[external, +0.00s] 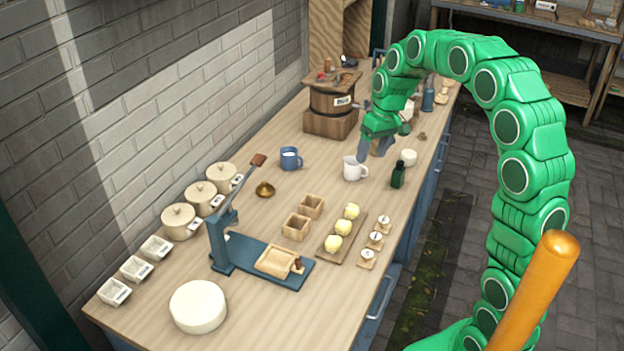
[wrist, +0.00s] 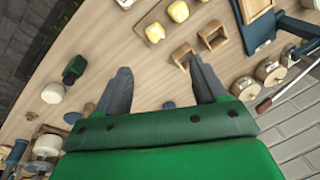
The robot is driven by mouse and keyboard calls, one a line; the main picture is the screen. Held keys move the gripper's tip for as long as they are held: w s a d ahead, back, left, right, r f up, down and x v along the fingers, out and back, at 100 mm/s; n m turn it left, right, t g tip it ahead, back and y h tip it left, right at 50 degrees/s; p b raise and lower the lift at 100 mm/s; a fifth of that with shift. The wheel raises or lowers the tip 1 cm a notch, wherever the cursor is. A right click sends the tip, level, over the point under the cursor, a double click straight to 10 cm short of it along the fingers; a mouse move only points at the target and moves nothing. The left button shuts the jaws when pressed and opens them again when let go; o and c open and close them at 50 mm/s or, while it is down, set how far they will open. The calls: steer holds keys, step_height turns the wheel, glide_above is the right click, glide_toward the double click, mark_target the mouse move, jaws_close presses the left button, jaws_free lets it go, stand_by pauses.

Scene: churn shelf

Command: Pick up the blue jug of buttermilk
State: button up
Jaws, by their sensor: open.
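The blue jug (external: 290,159) with white buttermilk in it stands upright on the wooden counter, left of centre in the external view. My gripper (external: 371,153) is to its right, pointing down near the white mug (external: 354,169), clear of the jug. In the wrist view the two grey fingers of my gripper (wrist: 162,76) are spread apart with only counter between them. A small bluish patch (wrist: 169,105) shows behind the gripper there; I cannot tell whether it is the jug.
A brass bowl (external: 265,190) sits in front of the jug. A wooden churn (external: 333,98) stands behind. Lidded pots (external: 178,221) line the wall; a blue lever press (external: 222,240) stands in front.

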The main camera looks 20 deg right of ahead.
steer(key=w+a+f+n+t+y, duration=0.1)
steer(key=w+a+f, duration=0.1)
steer(key=w, duration=0.6)
steer(key=w+a+f, duration=0.2)
steer(key=w+f, duration=0.1)
steer(key=w, duration=0.5)
steer(key=n+t+y, duration=0.1)
steer(key=n, duration=0.1)
glide_toward(293, 160)
steer(key=d, duration=0.2)
steer(key=x, duration=0.8)
steer(key=shift+s+a+f, duration=0.1)
steer(key=shift+f, duration=0.1)
steer(key=shift+a+f, duration=0.15)
steer(key=shift+f, duration=0.25)
jaws_close()
